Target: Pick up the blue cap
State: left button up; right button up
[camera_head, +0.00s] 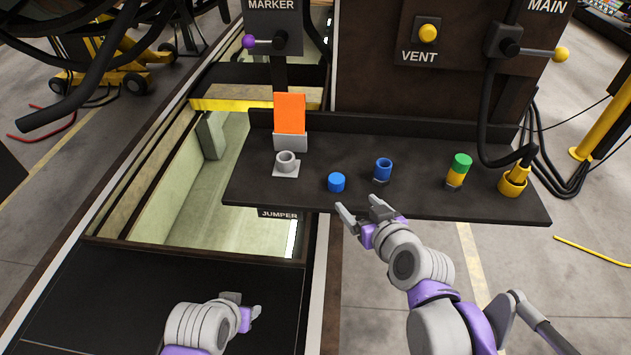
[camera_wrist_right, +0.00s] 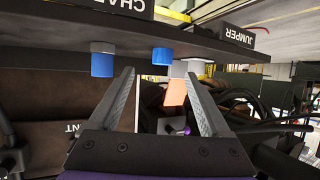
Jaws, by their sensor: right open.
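The blue cap (camera_head: 336,182) is a short solid blue cylinder on the dark shelf (camera_head: 430,203). It also shows in the right wrist view (camera_wrist_right: 162,56), where the scene is upside down. My right gripper (camera_head: 362,211) is open and empty at the shelf's front edge, short of the cap and apart from it. In the right wrist view the cap lies beyond the fingertips (camera_wrist_right: 163,75), between them in the picture. My left gripper (camera_head: 247,307) is low over the dark surface at lower left, away from the shelf; its jaw gap is unclear.
A blue hollow fitting (camera_head: 383,168) stands right of the cap. A grey socket (camera_head: 286,164) and orange plate (camera_head: 290,115) stand left. A green-yellow plug (camera_head: 459,168) and yellow connector (camera_head: 514,183) are farther right, with a hanging black cable. An open pit (camera_head: 190,190) lies left.

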aim_at(339, 183)
jog(key=shift+t, duration=0.3)
jog(key=x, duration=0.4)
jog(key=r+x, duration=0.1)
jog(key=x, duration=0.1)
jog(key=shift+a+b, duration=0.25)
jog(key=shift+b, duration=0.1)
jog(key=shift+x, duration=3)
jog(key=shift+s+a, duration=0.1)
jog(key=shift+a, duration=0.05)
grip_shut()
